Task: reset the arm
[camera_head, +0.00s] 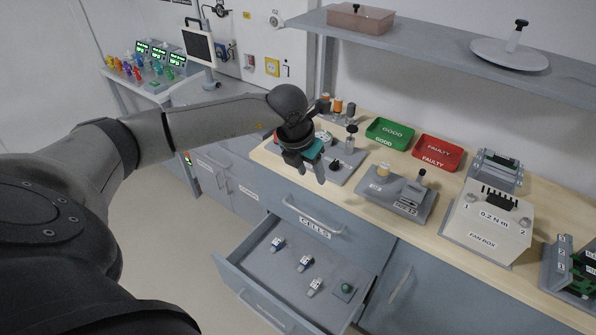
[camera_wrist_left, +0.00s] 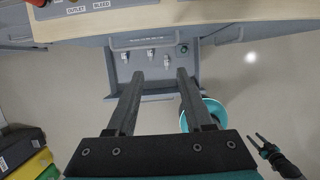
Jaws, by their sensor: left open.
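My left arm reaches in from the left in the head view. Its gripper (camera_head: 308,174) is open and empty, held above the front left edge of the workbench and the open drawer. In the left wrist view, the two fingers of this gripper (camera_wrist_left: 156,77) are spread, with nothing between them. The open drawer (camera_head: 268,266) holds several small white-and-blue cells and a green round piece on a small plate; it also shows in the left wrist view (camera_wrist_left: 185,88). A gripper that looks like my right one (camera_wrist_left: 255,137) shows small at lower right there, its fingers apart.
A shelf (camera_head: 400,45) hangs above. The drawer (camera_head: 225,268) juts into the floor space.

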